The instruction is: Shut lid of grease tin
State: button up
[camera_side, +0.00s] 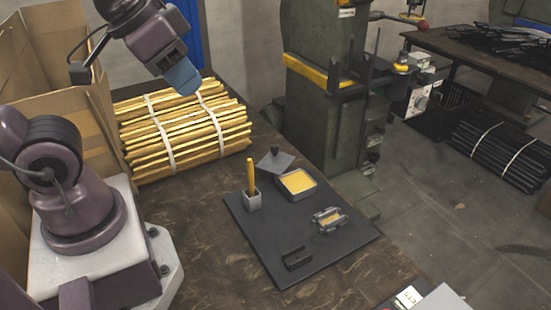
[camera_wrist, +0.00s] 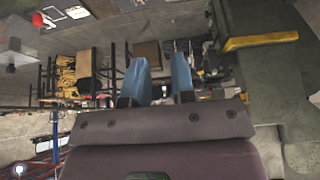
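The grease tin (camera_side: 309,191) is a square grey tin with yellow grease showing inside, on a dark mat (camera_side: 268,236). Its grey lid (camera_side: 283,164), with a dark knob, is open and sits off the tin's back left side; I cannot tell whether it is hinged or rests apart. My gripper (camera_side: 184,81) is raised high, above the far end of the yellow rod bundle, up and left of the tin and touching nothing. In the wrist view, the two blue fingers of my gripper (camera_wrist: 159,62) are apart with nothing between them. The tin is not visible there.
A grey holder (camera_side: 253,202) with an upright yellow-handled tool stands left of the tin. A small metal fixture (camera_side: 328,219) and a dark bracket (camera_side: 297,258) sit on the mat. A rod bundle (camera_side: 185,132) lies behind left. A green press (camera_side: 322,115) stands behind the tin.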

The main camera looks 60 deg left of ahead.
jog(key=shift+w+a+f+n+g, duration=0.25)
jog(key=shift+a+f+n+g, duration=0.35)
jog(key=shift+a+f, duration=0.5)
grip_shut()
jog(key=n+t+h, duration=0.2)
jog(key=n+t, duration=0.3)
jog(key=n, duration=2.7)
send_near(271, 151)
jog(key=f, duration=0.2)
jog(key=w+f, duration=0.1)
jog(key=f, duration=0.2)
jog(key=shift+w, duration=0.15)
jog(key=shift+w+d+r, duration=0.1)
jog(key=shift+w, duration=0.5)
jog(key=shift+w+d+r, duration=0.1)
jog(key=shift+w, duration=0.5)
jog(key=shift+w+d, duration=0.15)
jog(key=shift+w, duration=0.5)
